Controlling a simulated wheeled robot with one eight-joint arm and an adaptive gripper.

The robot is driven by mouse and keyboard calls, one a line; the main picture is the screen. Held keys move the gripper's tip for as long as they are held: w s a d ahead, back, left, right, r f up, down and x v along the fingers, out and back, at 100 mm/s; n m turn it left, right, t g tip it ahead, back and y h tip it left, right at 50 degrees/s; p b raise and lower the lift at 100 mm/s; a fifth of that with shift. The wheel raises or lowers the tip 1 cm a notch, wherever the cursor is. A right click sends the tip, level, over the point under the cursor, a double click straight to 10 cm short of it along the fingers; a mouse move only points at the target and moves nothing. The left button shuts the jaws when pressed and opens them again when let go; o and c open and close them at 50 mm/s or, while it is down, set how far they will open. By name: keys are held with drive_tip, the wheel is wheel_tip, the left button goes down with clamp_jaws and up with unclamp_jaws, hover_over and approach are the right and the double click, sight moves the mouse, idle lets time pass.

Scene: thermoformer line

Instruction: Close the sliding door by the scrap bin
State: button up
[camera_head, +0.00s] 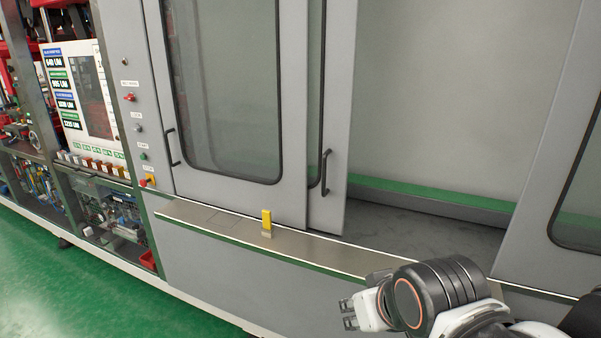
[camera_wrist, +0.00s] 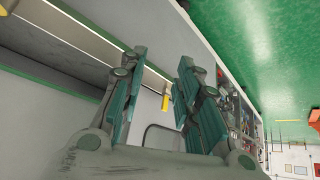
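A grey sliding door (camera_head: 292,100) with a dark window and a black handle at its left stands left of a wide opening. Another windowed grey door (camera_head: 540,225) is at the far right, cut off by the frame. The opening between these panels stands wide. My gripper (camera_head: 347,313) is low in front of the ledge, apart from all handles. In the wrist view its fingers (camera_wrist: 163,65) are spread and empty. I cannot identify a scrap bin.
A metal ledge (camera_head: 215,218) with a yellow block (camera_head: 267,220) runs below the doors. A control panel (camera_head: 137,125) with buttons and open electronics bays stand at left. The green floor (camera_head: 70,285) is clear at lower left.

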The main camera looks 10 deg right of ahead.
drive_tip(key=w+d+r+n+t+h+b, duration=0.1)
drive_tip(key=w+d+r+n+t+h, duration=0.2)
drive_tip(key=w+n, duration=0.55)
drive_tip(key=w+d+r+n+h+b, duration=0.1)
drive_tip(key=w+d+n+h+b, duration=0.15)
drive_tip(key=w+d+n, duration=0.55)
drive_tip(key=w+a+r+n+t+h, duration=0.1)
drive_tip(key=w+a+n+t, duration=0.2)
drive_tip(key=w+a+n, duration=0.2)
drive_tip(key=w+a+n+t+h+b, duration=0.1)
drive_tip(key=w+a+n+t, duration=0.2)
drive_tip(key=w+n, duration=0.6)
drive_tip(key=shift+w+a+r, duration=0.35)
drive_tip(key=shift+w+a, duration=0.45)
drive_tip(key=shift+a, duration=0.3)
